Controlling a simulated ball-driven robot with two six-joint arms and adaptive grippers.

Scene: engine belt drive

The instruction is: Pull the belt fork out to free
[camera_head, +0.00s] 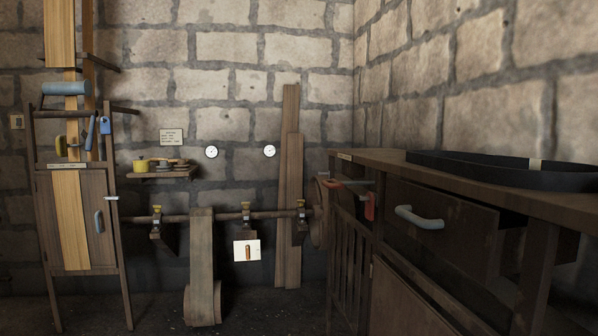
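A wooden belt stand (108,235) is at the left, with a light yellow belt (69,220) running vertically through it. A blue-grey roller (66,88) lies across its top. Small yellow (60,147) and blue (105,125) fittings sit at the stand's upper part, and a pale-tipped piece (111,198) shows on its right side. I cannot tell which of these is the belt fork. A horizontal shaft (232,216) runs along the wall, with a wide grey-brown belt (203,265) hanging from it. Neither of my grippers is in view.
A wooden bench (385,160) fills the right, with a black looped belt (500,169) on top. Its drawer (440,228) sticks out. A red handle (370,206) is at its corner. A small shelf (160,175) holds pots. The floor (265,312) in the middle is clear.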

